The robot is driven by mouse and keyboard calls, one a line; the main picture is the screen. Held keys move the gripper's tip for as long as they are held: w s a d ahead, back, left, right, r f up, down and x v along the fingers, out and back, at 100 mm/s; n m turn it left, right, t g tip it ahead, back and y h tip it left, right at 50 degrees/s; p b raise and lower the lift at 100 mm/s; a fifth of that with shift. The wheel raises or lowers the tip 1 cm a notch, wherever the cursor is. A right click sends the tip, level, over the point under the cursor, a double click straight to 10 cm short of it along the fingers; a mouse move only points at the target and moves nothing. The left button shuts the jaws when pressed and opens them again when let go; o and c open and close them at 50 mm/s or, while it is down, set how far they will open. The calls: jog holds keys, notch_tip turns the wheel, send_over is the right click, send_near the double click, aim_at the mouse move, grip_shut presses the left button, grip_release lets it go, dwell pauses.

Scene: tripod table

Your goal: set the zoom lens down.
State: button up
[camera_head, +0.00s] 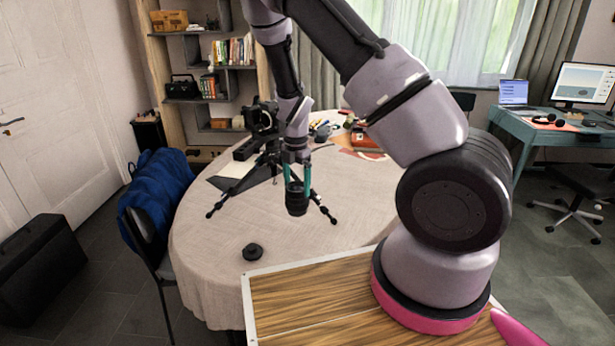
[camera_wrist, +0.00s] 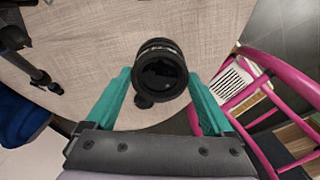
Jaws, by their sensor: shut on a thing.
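The zoom lens (camera_head: 297,199) is a black ribbed cylinder. My gripper (camera_head: 297,178) has its teal fingers shut on the lens from both sides and holds it upright. In the wrist view the lens (camera_wrist: 161,72) sits between the teal fingertips (camera_wrist: 158,88), with its round glass end facing the camera. The lens is over the tripod table (camera_head: 215,270), which has a pale cloth. I cannot tell for sure whether its lower end is clear of the cloth. A small black round piece shows just below the lens in the wrist view.
A camera on a black tripod (camera_head: 262,120) stands behind my gripper, its legs spread around the lens. A black round cap-like disc (camera_head: 252,251) lies at the front left. Tools (camera_head: 322,130) lie at the back. The cloth at front centre is bare. A chair with a blue jacket (camera_head: 158,190) stands left.

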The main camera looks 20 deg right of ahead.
aim_at(297, 205)
notch_tip(297, 205, down, 8)
jog(key=shift+f, duration=0.1)
dwell(0.4)
jog(key=o, duration=1.2)
